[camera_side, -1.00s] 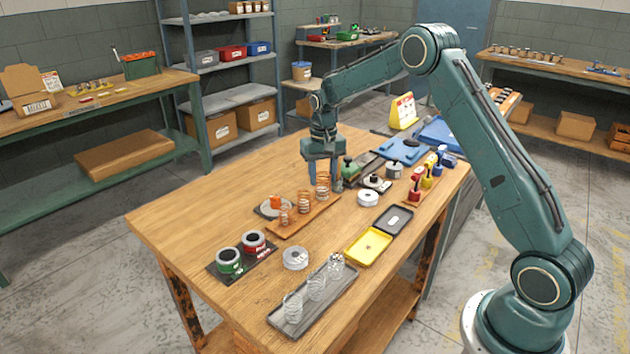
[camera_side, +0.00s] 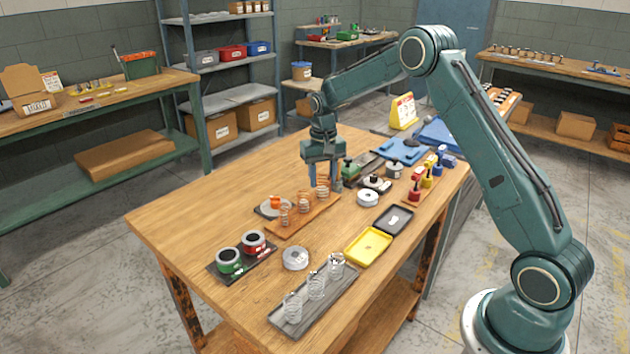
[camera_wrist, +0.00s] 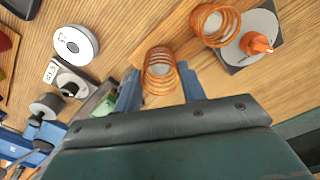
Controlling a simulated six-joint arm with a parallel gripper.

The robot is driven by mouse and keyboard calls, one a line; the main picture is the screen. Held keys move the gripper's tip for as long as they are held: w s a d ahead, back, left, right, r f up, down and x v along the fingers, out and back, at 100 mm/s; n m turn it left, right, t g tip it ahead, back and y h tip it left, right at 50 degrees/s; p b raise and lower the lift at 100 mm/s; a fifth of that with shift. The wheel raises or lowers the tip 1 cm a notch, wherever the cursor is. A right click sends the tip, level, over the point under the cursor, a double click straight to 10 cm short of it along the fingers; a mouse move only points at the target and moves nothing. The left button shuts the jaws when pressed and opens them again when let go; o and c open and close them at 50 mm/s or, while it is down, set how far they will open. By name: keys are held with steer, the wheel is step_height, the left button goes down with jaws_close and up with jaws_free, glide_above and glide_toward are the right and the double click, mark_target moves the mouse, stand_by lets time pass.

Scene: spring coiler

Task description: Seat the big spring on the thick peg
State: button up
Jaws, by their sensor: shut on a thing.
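The big copper spring (camera_wrist: 160,72) stands upright at the far end of the wooden strip (camera_side: 292,222); in the side view it shows between my fingers (camera_side: 323,188). It is the largest of the copper springs there. My gripper (camera_side: 323,178) points straight down with its fingers on both sides of this spring; in the wrist view the fingertips (camera_wrist: 158,88) flank its coils. The gripper is shut on it. I cannot tell whether the spring touches the wood, or whether a peg stands inside its coils. I cannot single out the thick peg.
A green-topped item (camera_side: 348,168) stands just right of my gripper. A grey tray (camera_side: 275,319) holds clear springs near the front.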

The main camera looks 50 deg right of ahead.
steer(key=shift+f, duration=0.4)
stand_by(0.3)
steer(key=o, duration=0.8)
steer(key=shift+o, duration=0.6)
steer(key=shift+o, duration=1.2)
steer(key=shift+r, duration=3.1)
